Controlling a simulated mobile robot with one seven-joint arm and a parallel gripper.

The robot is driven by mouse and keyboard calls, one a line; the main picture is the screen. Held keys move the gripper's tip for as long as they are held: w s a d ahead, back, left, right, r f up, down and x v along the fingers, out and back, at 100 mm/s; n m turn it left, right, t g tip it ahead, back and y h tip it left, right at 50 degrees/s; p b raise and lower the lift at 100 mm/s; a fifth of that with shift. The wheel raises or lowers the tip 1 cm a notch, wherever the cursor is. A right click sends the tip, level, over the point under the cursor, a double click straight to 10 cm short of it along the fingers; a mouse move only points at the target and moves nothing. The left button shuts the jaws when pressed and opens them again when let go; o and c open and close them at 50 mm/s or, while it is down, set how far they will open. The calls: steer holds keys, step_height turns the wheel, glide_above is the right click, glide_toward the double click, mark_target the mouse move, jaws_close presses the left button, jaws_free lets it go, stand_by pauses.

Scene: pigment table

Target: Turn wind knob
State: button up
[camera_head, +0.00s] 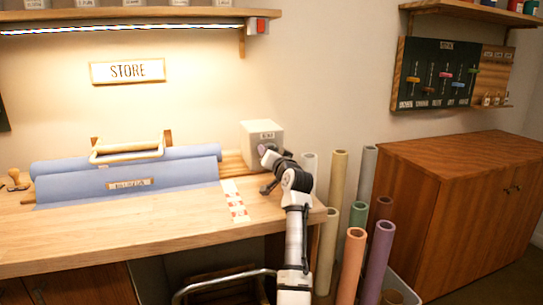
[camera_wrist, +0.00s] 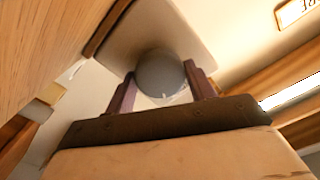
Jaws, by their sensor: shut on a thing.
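The wind knob is a round grey knob (camera_wrist: 158,70) on the face of a cream box (camera_wrist: 190,22) in the wrist view. The box (camera_head: 262,132) stands at the right end of the workbench in the head view, with a small label too small to read for certain. My gripper (camera_head: 265,154) reaches the box's front and hides the knob there. In the wrist view my gripper (camera_wrist: 160,78) has one purplish finger on each side of the knob and is shut on it. A pale mark shows at the knob's lower edge.
A blue paper roll (camera_head: 140,172) lies on the wooden workbench (camera_head: 120,232), left of the box. A red-and-white strip (camera_head: 235,202) lies near my arm. Several coloured tubes (camera_head: 352,262) stand right of the bench, beside a wooden cabinet (camera_head: 440,215).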

steer(key=o, duration=1)
steer(key=shift+s, duration=0.1)
steer(key=b+v, duration=0.1)
steer(key=v, duration=1.2)
steer(key=shift+s+d+b, duration=0.15)
steer(key=shift+s+b, duration=0.15)
steer(key=shift+b, duration=0.1)
